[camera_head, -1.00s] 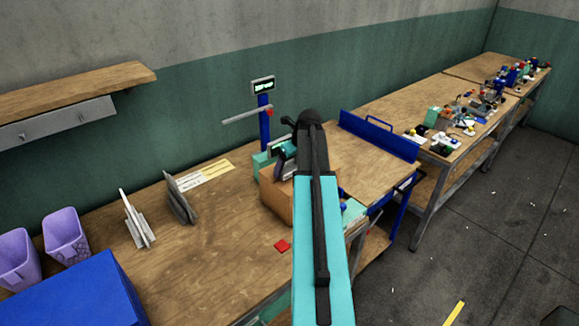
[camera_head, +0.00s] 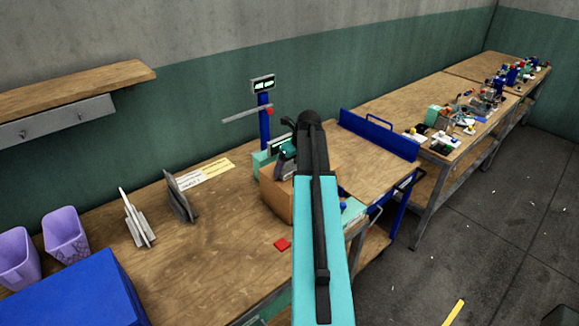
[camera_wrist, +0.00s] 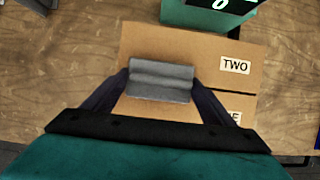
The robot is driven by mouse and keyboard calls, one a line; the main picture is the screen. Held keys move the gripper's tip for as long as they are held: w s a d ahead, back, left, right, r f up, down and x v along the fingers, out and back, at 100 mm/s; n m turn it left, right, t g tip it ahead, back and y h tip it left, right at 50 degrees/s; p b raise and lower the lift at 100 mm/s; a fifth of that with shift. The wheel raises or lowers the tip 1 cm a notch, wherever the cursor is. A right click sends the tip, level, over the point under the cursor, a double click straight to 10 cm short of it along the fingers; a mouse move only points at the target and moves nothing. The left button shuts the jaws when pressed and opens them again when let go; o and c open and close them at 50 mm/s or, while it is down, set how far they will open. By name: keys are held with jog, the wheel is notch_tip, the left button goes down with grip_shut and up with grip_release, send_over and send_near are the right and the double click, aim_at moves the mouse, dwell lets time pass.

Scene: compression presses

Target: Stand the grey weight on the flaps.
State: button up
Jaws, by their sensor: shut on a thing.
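The grey weight (camera_wrist: 160,80) is a ribbed grey block in the wrist view, held between the two dark fingers of my gripper (camera_wrist: 161,86). My gripper is shut on it, over the top of the brown cardboard box. One flap (camera_wrist: 190,46) carries the label TWO; another (camera_wrist: 232,116) has a label partly hidden by a finger. A dark gap line runs between them at the right. I cannot tell whether the weight touches the flaps. In the head view my arm hides part of the box (camera_head: 277,203), and the weight is not clearly visible.
A teal device (camera_wrist: 205,14) stands just behind the box. A display post (camera_head: 264,115) rises behind it. Upright grey plates (camera_head: 180,195), purple bins (camera_head: 64,234) and a blue box (camera_head: 80,290) are on the left.

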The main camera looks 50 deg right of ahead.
dwell(0.4)
jog(key=o, duration=1.7)
jog(key=shift+s+f, duration=0.1)
jog(key=shift+f, duration=0.15)
jog(key=shift+b+v, duration=2)
jog(key=shift+v, duration=5.05)
